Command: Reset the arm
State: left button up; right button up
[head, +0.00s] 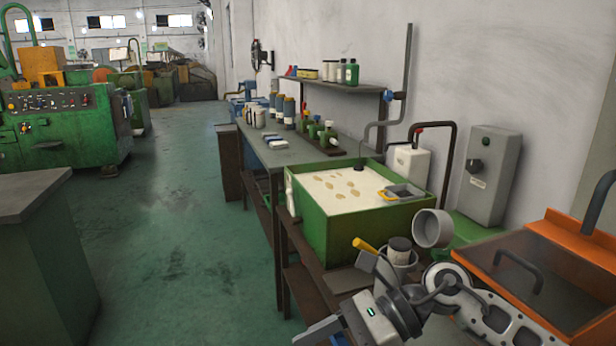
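My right arm comes in from the lower right, and its links cover part of the bench front. My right gripper (338,328) is at the bottom edge, pointing down and left. Its body with a small green light shows, but its fingers are partly cut off, so I cannot tell whether it is open. I see nothing held in it. My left arm and gripper are out of view.
A green tank (338,238) of pale liquid stands behind my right arm. An orange-framed machine (545,262) is at the right. A workbench (283,156) with bottles runs along the wall. The green floor (185,215) is clear; a grey-topped cabinet (40,193) stands left.

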jog(key=w+d+f+n+t+h, duration=0.1)
jog(key=d+f+n+t+h, duration=0.3)
jog(key=n+t, duration=0.85)
jog(key=d+f+n+t+h, duration=0.2)
jog(key=d+f+n+t, duration=0.35)
jog(key=n, duration=1.25)
jog(key=s+d+f+m+g+h, duration=0.2)
jog(key=s+f+m, duration=0.2)
jog(key=f, duration=0.3)
jog(key=s+d+f+m+g+h, duration=0.2)
jog(key=s+f+m, duration=0.3)
jog(key=s+f, duration=0.2)
jog(key=shift+f+g, duration=0.25)
jog(key=shift+g, duration=0.05)
jog(key=shift+m, duration=0.25)
